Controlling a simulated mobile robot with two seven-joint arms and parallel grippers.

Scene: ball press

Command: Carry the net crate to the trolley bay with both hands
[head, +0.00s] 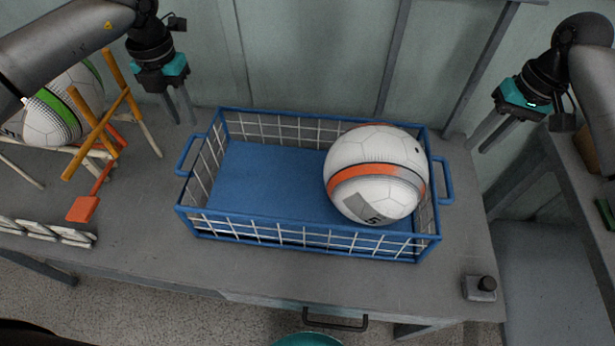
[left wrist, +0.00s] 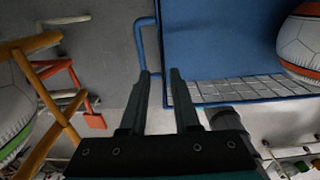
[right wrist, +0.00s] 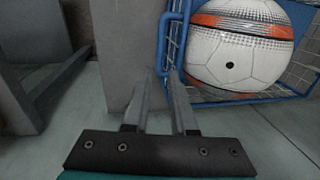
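The net crate (head: 309,236) is blue-framed with white net walls and a blue floor, and it stands on the grey bench. A white ball with an orange band (head: 374,174) lies in its right half. The crate has a left handle (head: 184,155) and a right handle (head: 447,181). My left gripper (head: 182,117) is open and empty, above and behind the left handle; that handle also shows in the left wrist view (left wrist: 138,42). My right gripper (head: 480,145) is open and empty, beyond the right handle, which shows in the right wrist view (right wrist: 163,45). I cannot identify the trolley bay.
At the left, another ball with a green band (head: 52,112) rests by an orange wooden stand (head: 103,120). An orange paddle-like tool (head: 84,207) and pale rolled items (head: 45,231) lie on the bench. A small button box (head: 479,288) sits at the front right. Another grey surface (head: 575,180) stands right.

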